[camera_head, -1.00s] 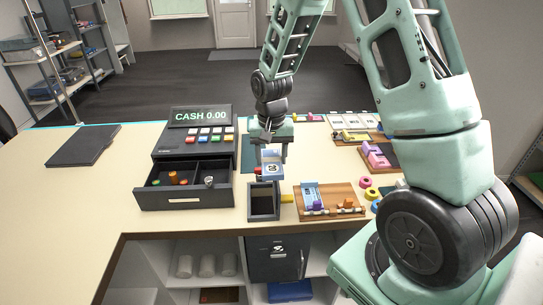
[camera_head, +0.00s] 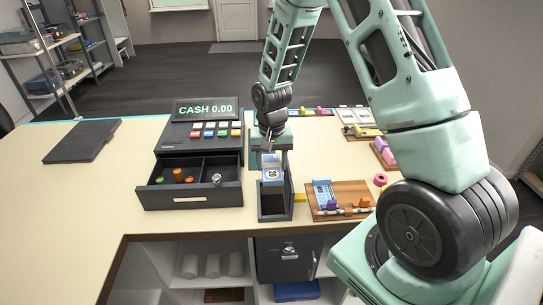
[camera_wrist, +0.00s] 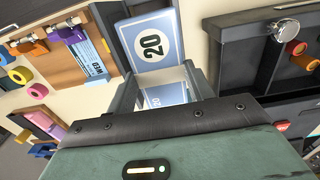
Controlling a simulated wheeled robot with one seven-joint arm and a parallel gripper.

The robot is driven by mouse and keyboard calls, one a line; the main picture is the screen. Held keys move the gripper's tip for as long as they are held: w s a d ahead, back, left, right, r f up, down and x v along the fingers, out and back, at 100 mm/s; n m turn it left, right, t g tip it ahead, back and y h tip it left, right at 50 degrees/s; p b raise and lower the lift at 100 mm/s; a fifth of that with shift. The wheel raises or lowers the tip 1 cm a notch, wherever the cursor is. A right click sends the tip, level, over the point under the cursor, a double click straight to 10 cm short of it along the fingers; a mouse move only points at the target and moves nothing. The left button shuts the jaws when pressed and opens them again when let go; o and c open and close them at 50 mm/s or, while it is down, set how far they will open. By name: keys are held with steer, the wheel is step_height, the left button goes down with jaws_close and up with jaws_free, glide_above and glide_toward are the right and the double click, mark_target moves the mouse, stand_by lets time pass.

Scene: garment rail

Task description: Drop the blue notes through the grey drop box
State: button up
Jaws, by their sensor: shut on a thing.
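The blue notes (camera_head: 272,174) are held by my gripper (camera_head: 272,160), its fingers pointing down. They hang at the mouth of the grey drop box (camera_head: 275,217), overlapping its back part in the head view; whether they touch its rim I cannot tell. The front of the box's dark opening shows empty. Grey sides flank the notes, and the box is hard to separate from the fingers.
The cash register (camera_head: 198,150) with an open drawer (camera_head: 192,197) stands left of the box. A wooden board (camera_head: 338,203) with a blue slip and clips lies to the right. A black folder (camera_head: 82,141) lies at the left, with clear counter around it.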

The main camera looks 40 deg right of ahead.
step_height(320, 180, down, 9)
steer(key=b, duration=0.6)
steer(key=shift+r, duration=0.2)
steer(key=shift+f, duration=0.25)
stand_by(1.6)
steer(key=o, duration=1.1)
steer(key=shift+c, duration=0.2)
steer(key=shift+s, duration=0.1)
steer(key=shift+d+r, duration=0.1)
steer(key=shift+c, duration=0.3)
steer(key=shift+r+p, duration=1.75)
steer(key=shift+r, duration=0.7)
steer(key=shift+o, duration=1)
